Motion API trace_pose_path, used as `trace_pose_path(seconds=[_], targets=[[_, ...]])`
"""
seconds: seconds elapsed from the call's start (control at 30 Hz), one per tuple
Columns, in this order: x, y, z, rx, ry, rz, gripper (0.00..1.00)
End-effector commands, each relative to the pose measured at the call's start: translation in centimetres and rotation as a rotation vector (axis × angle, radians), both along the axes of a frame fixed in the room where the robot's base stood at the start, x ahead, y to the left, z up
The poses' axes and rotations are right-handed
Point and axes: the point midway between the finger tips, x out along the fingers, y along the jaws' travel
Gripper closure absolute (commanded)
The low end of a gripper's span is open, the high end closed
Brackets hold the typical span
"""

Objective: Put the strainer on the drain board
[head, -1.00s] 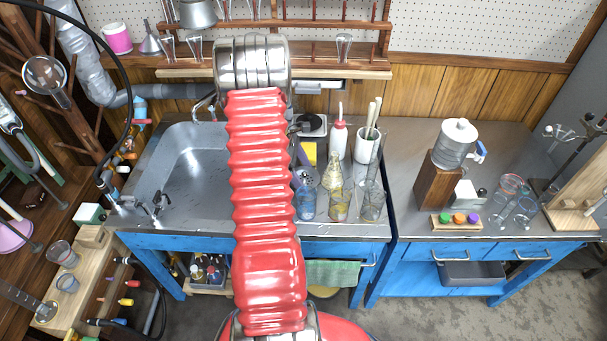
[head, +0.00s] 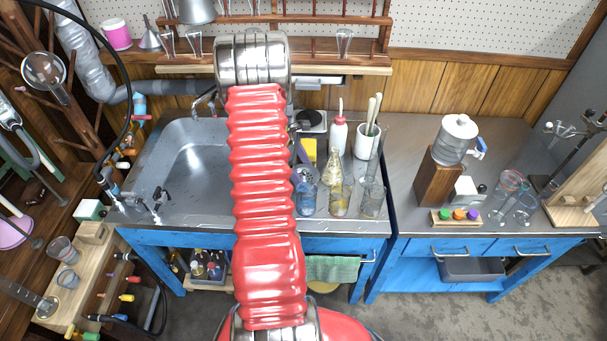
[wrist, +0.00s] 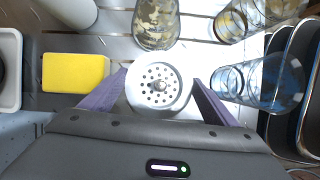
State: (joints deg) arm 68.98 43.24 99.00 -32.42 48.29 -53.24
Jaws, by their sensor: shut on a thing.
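The strainer (wrist: 158,88) is a round pale metal disc with holes and a small central knob. In the wrist view it sits between the two purple fingers of my gripper (wrist: 159,78), which is shut on it. The drain board (wrist: 195,58) is the slatted metal surface seen below and beyond the strainer. I cannot tell whether the strainer touches it.
A yellow sponge (wrist: 75,72) lies left of the strainer. A flask (wrist: 156,22) with pale pieces stands just beyond it. The sink (head: 185,160) is left of my arm.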

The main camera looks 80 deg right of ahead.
Motion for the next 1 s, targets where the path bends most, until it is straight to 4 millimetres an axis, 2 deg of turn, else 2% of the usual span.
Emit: trace_pose_path(seconds=[0.17, 0.2, 0.47, 0.77, 1.0], targets=[[0.0, 0.0, -0.3, 0.000, 0.000, 0.000, 0.44], [0.0, 0.0, -0.3, 0.000, 0.000, 0.000, 0.18], [0.0, 0.0, -0.2, 0.000, 0.000, -0.001, 0.00], [0.1, 0.0, -0.1, 0.000, 0.000, -0.001, 0.00], [1.0, 0.1, 2.0, -0.003, -0.002, -0.001, 0.00]])
